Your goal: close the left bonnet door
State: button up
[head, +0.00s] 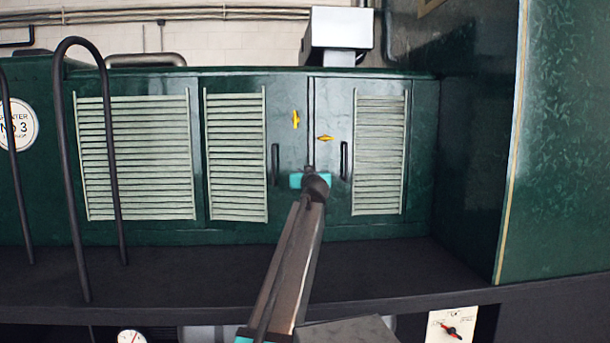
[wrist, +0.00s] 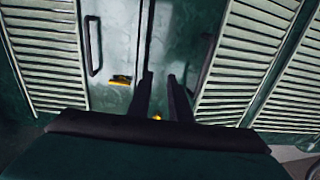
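The left bonnet door (head: 285,215) is a green panel with pale louvres, a black upright handle (head: 275,164) and a yellow latch (head: 296,119) standing vertical. It looks nearly flush; a narrow dark seam shows along its right edge, and I cannot tell if it is slightly ajar. The wrist view shows the scene upside down, with this door (wrist: 190,25) on the right. My gripper (wrist: 160,77) has its two dark fingers apart, with nothing between them except the yellow latch (wrist: 157,117) seen beyond. In the head view my gripper is before the seam, its fingers mostly hidden.
The right bonnet door (head: 335,205) has a black handle (head: 344,160) and a horizontal yellow latch (head: 325,138). A black curved rail (head: 72,170) stands at left. A dark ledge (head: 180,275) runs below the doors. A green wall (head: 560,140) closes the right side.

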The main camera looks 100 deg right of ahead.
jog(key=w+a+b, duration=0.1)
jog(key=a, duration=1.2)
jog(key=shift+w, duration=0.25)
jog(key=shift+f, duration=0.1)
